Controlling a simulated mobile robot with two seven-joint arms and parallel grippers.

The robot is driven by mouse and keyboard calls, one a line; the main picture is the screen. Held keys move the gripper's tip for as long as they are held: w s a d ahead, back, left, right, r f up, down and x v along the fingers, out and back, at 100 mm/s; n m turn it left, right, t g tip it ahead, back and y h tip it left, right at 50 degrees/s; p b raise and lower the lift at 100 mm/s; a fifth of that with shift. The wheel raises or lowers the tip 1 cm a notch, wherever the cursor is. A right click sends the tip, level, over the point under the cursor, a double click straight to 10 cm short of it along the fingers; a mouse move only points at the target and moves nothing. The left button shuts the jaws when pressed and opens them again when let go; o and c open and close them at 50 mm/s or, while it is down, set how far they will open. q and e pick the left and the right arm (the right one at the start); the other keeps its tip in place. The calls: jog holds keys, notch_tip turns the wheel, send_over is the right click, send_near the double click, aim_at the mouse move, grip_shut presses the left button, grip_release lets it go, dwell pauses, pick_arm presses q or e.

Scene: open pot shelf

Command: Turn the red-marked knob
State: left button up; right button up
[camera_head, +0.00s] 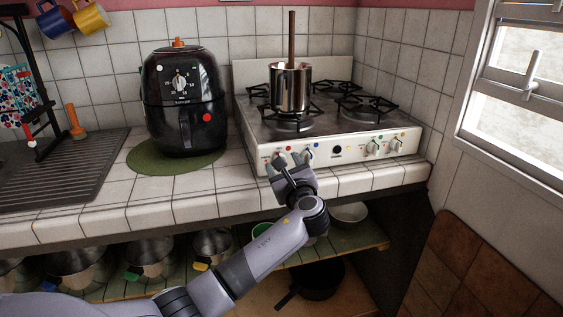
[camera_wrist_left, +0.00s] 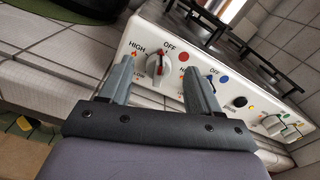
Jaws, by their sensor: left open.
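The white gas stove (camera_head: 350,151) has a row of knobs on its front panel. The leftmost knob (camera_wrist_left: 157,62) is pale, with a red dot beside it and OFF, HIGH and LOW printed around it. My left gripper (camera_head: 288,161) is in front of the panel's left end, open. In the left wrist view the gripper (camera_wrist_left: 158,72) has its fingers on either side of the leftmost knob, with nothing held. I cannot tell whether the fingers touch it. The second knob, by a blue dot (camera_wrist_left: 223,79), is partly hidden by the right finger. My right gripper is out of view.
A metal pot (camera_head: 290,88) with a wooden handle stands on the front left burner. A black air fryer (camera_head: 184,103) stands on a green mat (camera_head: 140,160) left of the stove. Bowls and a black pan (camera_head: 320,281) sit on shelves below. A window is at the right.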

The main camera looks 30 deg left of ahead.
pick_arm(q)
jog(key=shift+x, duration=1.3)
jog(key=c, duration=1)
jog(key=shift+s+a+f+n, duration=0.1)
jog(key=shift+f+n, duration=0.05)
jog(key=shift+n, duration=1.25)
jog(key=shift+s+f+n, duration=0.1)
jog(key=shift+s+n, duration=0.05)
jog(key=shift+n, duration=1.25)
jog(key=o, duration=1)
